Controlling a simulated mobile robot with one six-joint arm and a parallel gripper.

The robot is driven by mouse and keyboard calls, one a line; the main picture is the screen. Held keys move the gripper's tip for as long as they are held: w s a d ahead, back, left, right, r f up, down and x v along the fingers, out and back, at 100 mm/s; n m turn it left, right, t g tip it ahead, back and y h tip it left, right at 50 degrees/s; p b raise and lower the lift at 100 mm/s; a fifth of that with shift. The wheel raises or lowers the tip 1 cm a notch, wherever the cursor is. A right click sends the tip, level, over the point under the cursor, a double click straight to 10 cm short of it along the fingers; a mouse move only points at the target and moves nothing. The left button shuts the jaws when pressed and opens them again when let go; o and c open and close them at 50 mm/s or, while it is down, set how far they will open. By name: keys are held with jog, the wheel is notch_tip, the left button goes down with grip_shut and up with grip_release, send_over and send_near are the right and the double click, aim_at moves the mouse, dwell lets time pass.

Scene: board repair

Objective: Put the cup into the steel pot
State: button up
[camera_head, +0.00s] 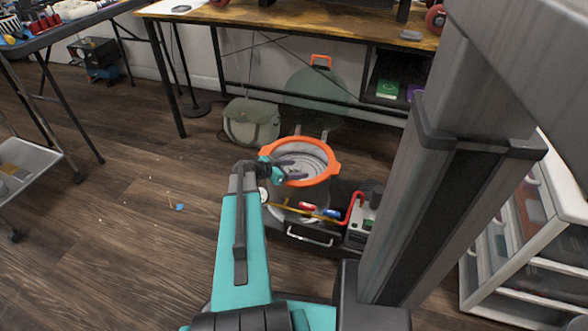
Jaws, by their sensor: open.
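The steel pot (322,190) stands low on the floor side of the workbench, with a wide orange rim (330,172) and an open top. Its grey inner wall shows. My teal arm reaches up to it from below, and my gripper (289,168) is over the left part of the opening, its dark purplish fingers pointing into the pot. The jaws are open. I cannot make out a cup; the gripper and the near rim hide part of the pot's inside.
Gauge, red and blue valves (332,213) and a pump (361,218) crowd the pot's front and right. The floor at left is mostly clear.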

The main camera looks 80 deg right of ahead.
jog(key=p+v, duration=0.2)
jog(key=v, duration=1)
jog(key=shift+r, duration=0.1)
dwell(0.4)
jog(key=w+a+f+n+t+y, duration=0.1)
jog(key=w+a+f+n+t, duration=0.1)
jog(key=w+a+f+n, duration=0.6)
jog(key=w+a+f+n+t+y, duration=0.15)
jog(key=w+a+f, duration=0.4)
jog(key=a, duration=0.75)
jog(key=w+a+f+n+t+y, duration=0.1)
jog(key=w+a+f+n+y, duration=0.1)
jog(key=w+a+f+n, duration=0.6)
jog(key=s+a+f+n+y, duration=0.1)
jog(key=s+a+f+n, duration=0.1)
jog(key=a, duration=1)
jog(key=s+a+f+n+y, duration=0.1)
jog(key=a+n, duration=0.3)
jog(key=a, duration=0.7)
jog(key=s+a+f+n+y, duration=0.2)
jog(key=s+a+f+n, duration=0.1)
jog(key=a, duration=0.9)
jog(key=shift+s+a+f+n+g, duration=0.1)
jog(key=shift+s+a+n+g, duration=0.15)
jog(key=shift+a+g, duration=0.1)
jog(key=shift+p, duration=0.3)
